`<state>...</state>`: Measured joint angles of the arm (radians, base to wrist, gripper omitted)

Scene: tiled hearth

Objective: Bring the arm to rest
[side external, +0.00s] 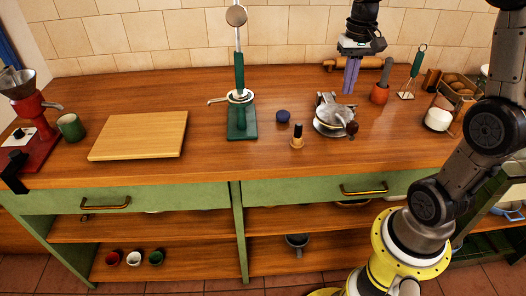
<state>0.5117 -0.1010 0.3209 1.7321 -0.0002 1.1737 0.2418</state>
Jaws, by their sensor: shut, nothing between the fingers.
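My gripper (351,76) is in the upper right of the side external view. Its two purple-grey fingers point down and are together, with nothing between them. It hangs above the back part of the wooden counter (210,85), behind a round metal device (333,118) with a dark knob and to the left of an orange pot (380,93). The fingers look clear of both, though the exact height is hard to tell.
A green-based stand (242,122) with a tall rod, a dark blue lid-like piece (283,117) and a small tamper-like piece (297,137) stand mid-counter. A cutting board (140,135), green mug (70,127) and red grinder (30,115) are at left. A basket (458,92) is at right.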

